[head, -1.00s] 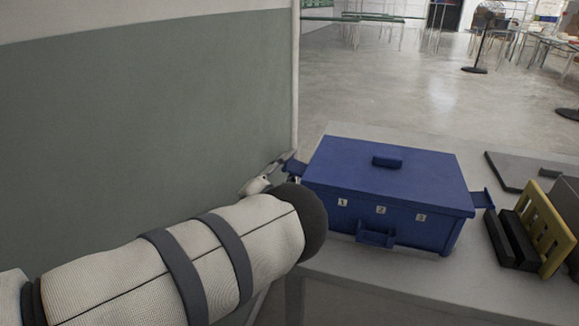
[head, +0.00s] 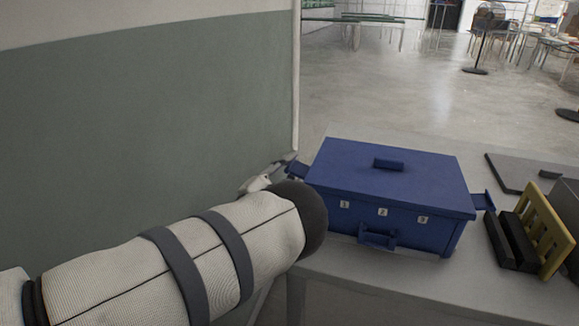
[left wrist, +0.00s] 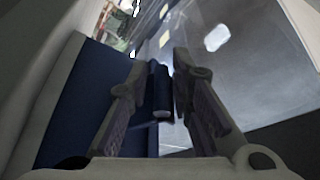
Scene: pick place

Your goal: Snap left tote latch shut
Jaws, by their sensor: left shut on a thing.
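A blue tote (head: 385,205) with a closed lid stands on the grey table, with number labels 1, 2 and 3 on its front. Its left latch (head: 297,171) sticks out from the left side. My left gripper (head: 284,167) is at that latch, and my forearm hides part of it in the head view. In the left wrist view the gripper's fingers (left wrist: 168,88) are shut on the dark blue latch (left wrist: 162,92), beside the tote wall (left wrist: 85,95). The front latch (head: 378,239) and right latch (head: 483,201) also stick out. My right gripper is not in view.
The grey table (head: 340,274) has bare room in front of the tote. A yellow slotted rack (head: 545,232) with black blocks (head: 515,243) and a flat grey plate (head: 515,173) lie to the right. A wall panel (head: 150,120) rises on the left.

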